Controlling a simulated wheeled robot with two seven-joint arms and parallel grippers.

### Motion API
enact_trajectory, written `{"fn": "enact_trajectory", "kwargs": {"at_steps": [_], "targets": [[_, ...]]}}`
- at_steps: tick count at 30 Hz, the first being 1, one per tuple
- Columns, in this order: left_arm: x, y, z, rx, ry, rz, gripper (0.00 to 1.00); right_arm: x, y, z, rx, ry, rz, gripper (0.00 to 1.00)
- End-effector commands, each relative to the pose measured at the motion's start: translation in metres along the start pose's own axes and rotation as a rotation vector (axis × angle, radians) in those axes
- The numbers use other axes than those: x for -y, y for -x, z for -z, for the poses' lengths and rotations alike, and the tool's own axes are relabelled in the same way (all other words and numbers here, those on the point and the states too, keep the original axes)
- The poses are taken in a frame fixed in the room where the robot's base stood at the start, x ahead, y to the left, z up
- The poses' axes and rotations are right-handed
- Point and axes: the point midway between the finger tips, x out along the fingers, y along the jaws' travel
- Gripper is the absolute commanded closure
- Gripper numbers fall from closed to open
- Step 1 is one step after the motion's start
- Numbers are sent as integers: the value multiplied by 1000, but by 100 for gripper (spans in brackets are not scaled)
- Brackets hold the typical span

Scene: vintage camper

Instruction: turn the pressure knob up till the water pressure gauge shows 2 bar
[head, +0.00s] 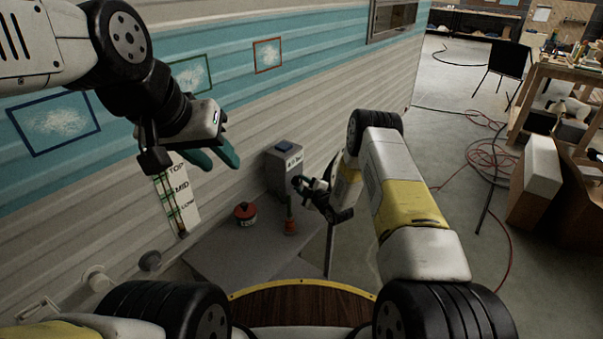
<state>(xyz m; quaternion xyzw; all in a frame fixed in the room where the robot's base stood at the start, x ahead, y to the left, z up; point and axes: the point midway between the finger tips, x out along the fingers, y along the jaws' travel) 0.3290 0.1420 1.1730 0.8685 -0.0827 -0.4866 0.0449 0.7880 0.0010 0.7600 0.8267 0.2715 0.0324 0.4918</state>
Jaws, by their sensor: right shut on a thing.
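My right gripper (306,188) is low beside the grey box (284,170), at its right side. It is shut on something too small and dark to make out. A slim green thing with a red base (291,226) is just below it on the grey top; I cannot tell whether they touch. My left gripper (218,155) is raised in front of the camper wall, its teal fingers apart and empty. A white panel marked TOP and MID (182,195) is on the wall below it. I cannot make out the pressure knob or a bar reading on the gauge.
A red-topped round thing with a white label (245,213) is on the grey surface (225,262), left of the green and red thing. Round fittings (97,278) are low on the wall. The floor at right has red and black hoses (490,160) and a workbench.

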Motion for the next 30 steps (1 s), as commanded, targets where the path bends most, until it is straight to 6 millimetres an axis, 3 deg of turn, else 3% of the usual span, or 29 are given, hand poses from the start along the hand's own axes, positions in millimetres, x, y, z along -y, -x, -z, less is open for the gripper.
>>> {"fn": "enact_trajectory", "kwargs": {"at_steps": [13,30], "targets": [[0,0,0,0,0,0,64,-3,0,0,5,-89,43,100],[0,0,0,0,0,0,64,-9,-1,-2,33,-534,270,100]]}}
